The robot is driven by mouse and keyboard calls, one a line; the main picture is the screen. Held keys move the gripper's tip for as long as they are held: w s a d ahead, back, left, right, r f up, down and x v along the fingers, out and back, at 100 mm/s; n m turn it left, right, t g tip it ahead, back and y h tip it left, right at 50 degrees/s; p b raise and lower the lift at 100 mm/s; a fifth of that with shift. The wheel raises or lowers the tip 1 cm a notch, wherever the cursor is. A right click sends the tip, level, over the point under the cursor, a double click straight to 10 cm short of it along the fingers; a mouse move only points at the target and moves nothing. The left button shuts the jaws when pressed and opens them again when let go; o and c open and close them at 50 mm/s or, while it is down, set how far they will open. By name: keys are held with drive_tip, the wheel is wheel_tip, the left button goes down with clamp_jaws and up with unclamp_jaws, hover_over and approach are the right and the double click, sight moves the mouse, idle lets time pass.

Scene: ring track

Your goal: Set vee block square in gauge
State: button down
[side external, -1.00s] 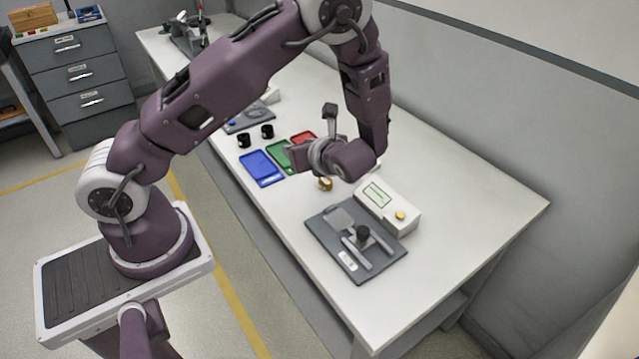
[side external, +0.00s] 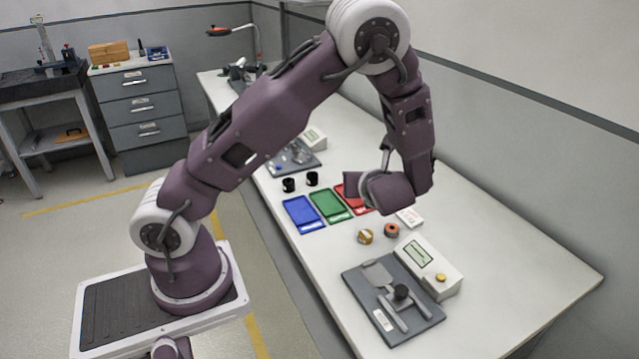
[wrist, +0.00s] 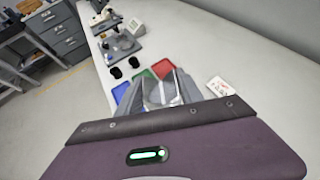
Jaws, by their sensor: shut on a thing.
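My gripper (wrist: 168,92) is shut on a pale grey block with a slanted face, apparently the vee block (wrist: 158,95), in the wrist view. The jaws hide part of it, and in the side view my gripper (side external: 356,186) hides it. My gripper is above the bench, pointing toward its far end, apart from both fixtures. A fixture that may be the gauge, a dark grey plate (side external: 362,288) with metal bars and a black knob, lies at the near end. A similar plate (side external: 310,165) lies farther back; I cannot tell which is the gauge.
Blue (side external: 303,213), green (side external: 330,205) and red trays lie near my gripper. Two black cups (side external: 289,185) stand behind them. A brass spool (side external: 365,237), an orange-topped spool (side external: 392,230) and a white display box (side external: 428,262) are nearer. The bench's right side is clear.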

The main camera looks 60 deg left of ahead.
sight(339, 240)
drive_tip(key=s+a+f+n+g, duration=0.1)
drive_tip(key=f, duration=0.4)
drive_tip(key=s+a+f+n+g, duration=0.1)
drive_tip(key=f+n+g, duration=0.1)
drive_tip(key=f, duration=0.3)
drive_tip(key=s+a+f+n+g+y, duration=0.1)
drive_tip(key=f+n+g, duration=0.1)
drive_tip(key=f, duration=0.4)
drive_tip(key=shift+s, duration=0.35)
drive_tip(key=shift+f, duration=0.2)
drive_tip(key=c, duration=0.8)
unclamp_jaws()
drive_tip(key=shift+o, duration=0.2)
drive_tip(key=shift+r, duration=0.1)
